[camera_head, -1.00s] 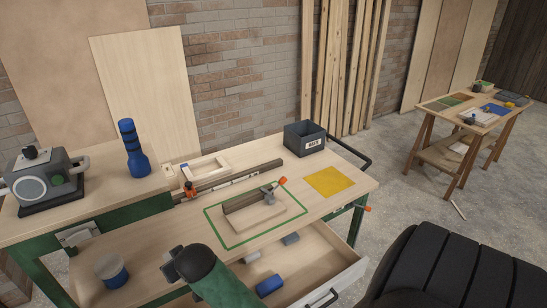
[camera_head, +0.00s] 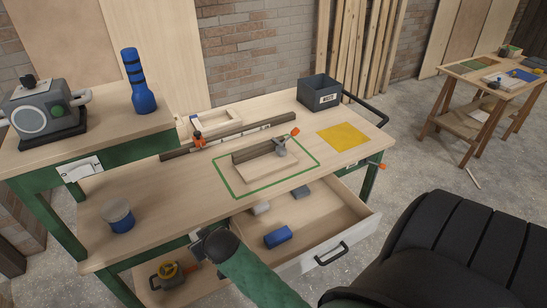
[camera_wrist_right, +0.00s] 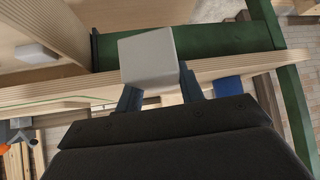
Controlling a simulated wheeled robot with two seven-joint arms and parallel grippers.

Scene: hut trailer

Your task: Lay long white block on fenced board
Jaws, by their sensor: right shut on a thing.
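The fenced board (camera_head: 272,170) lies on the workbench inside a green outline. It is a pale board with a dark fence along its back edge and a grey clamp-like part with an orange knob at its right end. My right gripper (camera_wrist_right: 160,86) is shut on a pale white block (camera_wrist_right: 148,60) in the wrist view. The block's end faces the camera, so its length cannot be told. In the head view my green right arm reaches to the left of the drawer, below the board; its gripper is mostly hidden there. My left gripper is not in view.
An open drawer (camera_head: 335,208) below the bench holds a whitish block (camera_head: 260,208), a grey block (camera_head: 301,192) and a blue piece (camera_head: 278,237). A dark bin (camera_head: 319,91) and a yellow mat (camera_head: 342,137) lie near the board.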

